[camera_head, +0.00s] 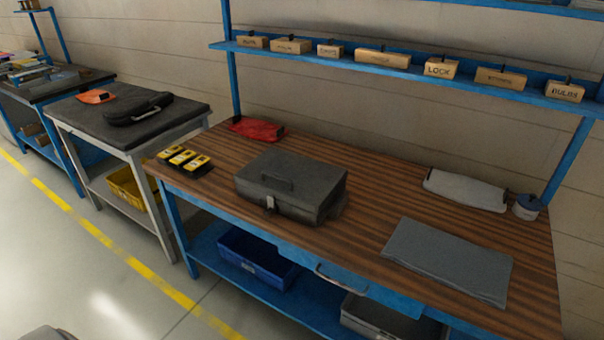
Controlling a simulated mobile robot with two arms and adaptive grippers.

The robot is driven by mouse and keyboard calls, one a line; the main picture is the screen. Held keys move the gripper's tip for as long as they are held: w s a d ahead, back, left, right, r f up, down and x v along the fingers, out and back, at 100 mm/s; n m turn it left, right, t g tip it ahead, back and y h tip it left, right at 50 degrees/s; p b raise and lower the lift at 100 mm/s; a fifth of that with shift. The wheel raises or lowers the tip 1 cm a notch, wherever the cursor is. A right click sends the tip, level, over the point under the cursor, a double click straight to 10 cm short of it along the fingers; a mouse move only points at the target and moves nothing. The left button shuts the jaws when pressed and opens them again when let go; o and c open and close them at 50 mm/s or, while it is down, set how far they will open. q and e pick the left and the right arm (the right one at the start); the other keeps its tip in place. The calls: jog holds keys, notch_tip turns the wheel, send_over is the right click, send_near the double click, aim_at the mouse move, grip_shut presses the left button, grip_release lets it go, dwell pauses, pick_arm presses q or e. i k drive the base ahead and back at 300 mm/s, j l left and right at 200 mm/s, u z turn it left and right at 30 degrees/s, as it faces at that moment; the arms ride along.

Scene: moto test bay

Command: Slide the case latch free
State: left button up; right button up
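A dark grey case (291,184) sits closed on the wooden bench top (372,184), left of the middle. A handle lies flat on its lid. A small light metal latch (270,203) shows on its front face, below the lid edge. Whether the latch is fastened is too small to tell. Neither of my grippers is in view, and nothing touches the case.
Yellow devices (184,158) lie left of the case, and a red pouch (257,129) behind it. A grey mat (448,260), a light pouch (466,189) and a small round container (526,206) are right. A shelf with labelled boxes (441,68) hangs above. The bench beside the case is clear.

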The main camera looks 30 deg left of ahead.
aim_at(271, 206)
jog(key=u, duration=1.15)
